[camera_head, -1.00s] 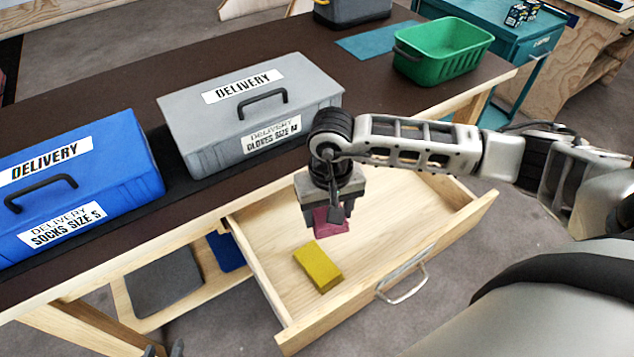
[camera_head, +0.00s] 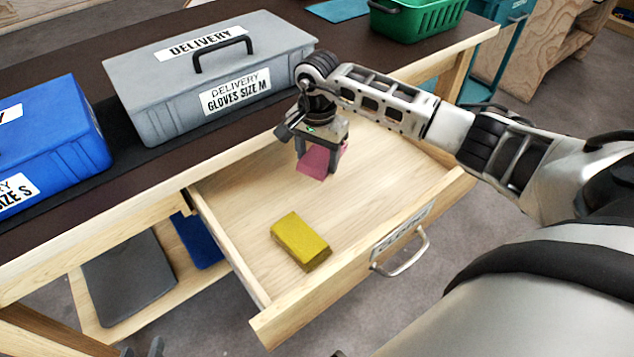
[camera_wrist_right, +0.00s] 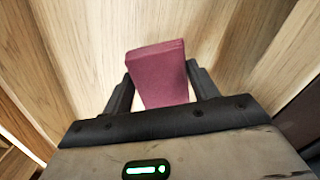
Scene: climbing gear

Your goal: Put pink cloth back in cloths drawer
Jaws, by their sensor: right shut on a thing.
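The pink cloth (camera_head: 314,160) is a folded block held between the fingers of my right gripper (camera_head: 318,160). It also shows in the right wrist view (camera_wrist_right: 160,75), with the gripper (camera_wrist_right: 162,85) shut on it from both sides. The cloth is within the open wooden drawer's (camera_head: 372,247) outline, toward the back; whether it touches the drawer floor I cannot tell. A yellow cloth (camera_head: 300,240) lies on the drawer floor nearer the front left. Only the dark fingertips of my left gripper (camera_head: 142,349) show at the bottom edge, apart and empty.
A grey delivery box (camera_head: 160,105) and a blue one (camera_head: 50,140) stand on the dark workbench behind the drawer. A green basket (camera_head: 420,20) is at the back right. A lower shelf holds a dark flat item (camera_head: 130,275). The drawer's right side is clear.

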